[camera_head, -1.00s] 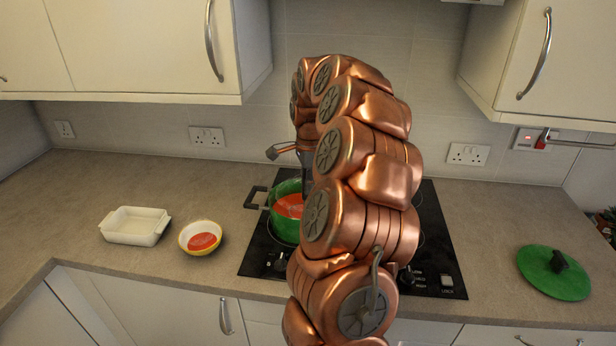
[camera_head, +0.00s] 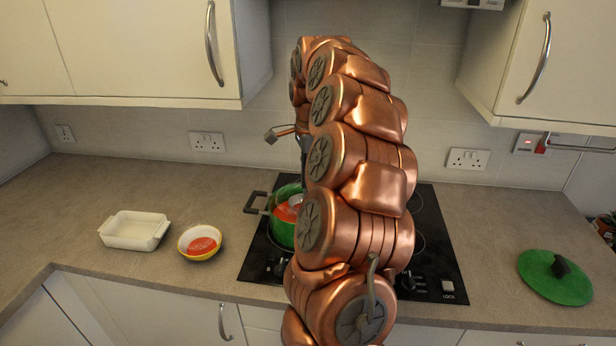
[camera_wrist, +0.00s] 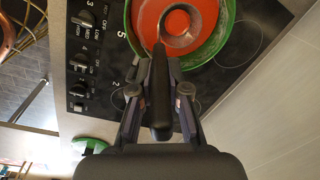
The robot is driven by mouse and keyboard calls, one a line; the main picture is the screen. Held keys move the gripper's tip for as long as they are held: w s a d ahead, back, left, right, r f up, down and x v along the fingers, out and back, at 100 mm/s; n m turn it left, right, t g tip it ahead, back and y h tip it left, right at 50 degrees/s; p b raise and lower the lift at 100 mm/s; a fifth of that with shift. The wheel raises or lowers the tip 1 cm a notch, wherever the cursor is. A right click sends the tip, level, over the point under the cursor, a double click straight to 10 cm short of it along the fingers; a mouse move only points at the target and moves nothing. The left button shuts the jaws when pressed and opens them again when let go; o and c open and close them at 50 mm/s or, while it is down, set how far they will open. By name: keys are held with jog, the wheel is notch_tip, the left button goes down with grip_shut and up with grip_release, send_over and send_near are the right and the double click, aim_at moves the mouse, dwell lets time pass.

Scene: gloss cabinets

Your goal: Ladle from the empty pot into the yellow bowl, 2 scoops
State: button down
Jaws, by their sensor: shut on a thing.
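The green pot (camera_head: 282,230) stands on the hob and holds red-orange liquid; it also shows in the wrist view (camera_wrist: 128,22). My gripper (camera_wrist: 160,92) is shut on the black handle of the ladle (camera_wrist: 160,112). The ladle's bowl is at the pot, at the liquid in the wrist view; I cannot tell how full it is. In the head view my arm hides most of the gripper and part of the pot. The yellow bowl (camera_head: 188,253), white inside, stands on the counter left of the hob with some red liquid in it.
A white rectangular dish (camera_head: 133,232) stands left of the bowl. A green lid (camera_head: 540,285) with a black knob lies on the counter at the right. The black hob (camera_head: 258,262) has knobs at its front. Wall cabinets (camera_head: 150,45) hang above. The counter between dish and wall is clear.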

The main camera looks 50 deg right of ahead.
jog(key=shift+r+p, duration=0.35)
jog(key=shift+r, duration=3.15)
